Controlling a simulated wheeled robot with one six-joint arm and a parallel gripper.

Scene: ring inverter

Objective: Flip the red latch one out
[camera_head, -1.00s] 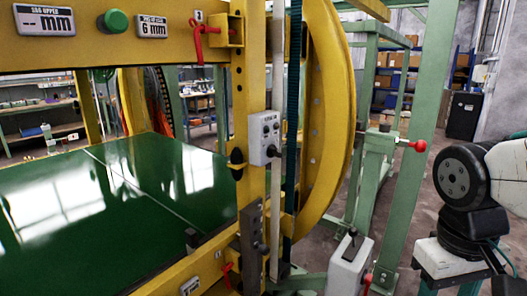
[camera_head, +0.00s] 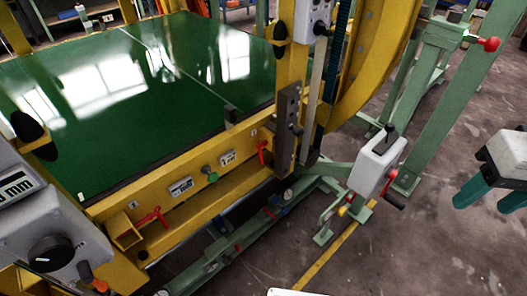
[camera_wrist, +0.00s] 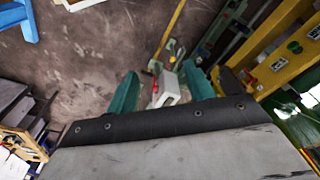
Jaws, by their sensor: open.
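A red latch (camera_head: 151,216) sits on the lower yellow beam (camera_head: 190,212) near its left end, by a yellow bracket. A second red latch (camera_head: 262,151) hangs on the same beam farther right, near the upright post. I cannot tell which one the task names. My gripper (camera_head: 490,192) is at the right edge of the head view, away from both latches. Its teal fingers are apart and empty. In the wrist view my gripper (camera_wrist: 160,85) points toward the floor and a grey box (camera_wrist: 168,88); no latch is clearly visible between the fingers.
A grey control box (camera_head: 377,160) with a lever stands on a green frame between my gripper and the yellow beam. A red knob (camera_head: 488,44) sticks out from a green post. A grey panel with a black dial (camera_head: 50,253) is at lower left. Bare floor (camera_head: 440,235) lies at right.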

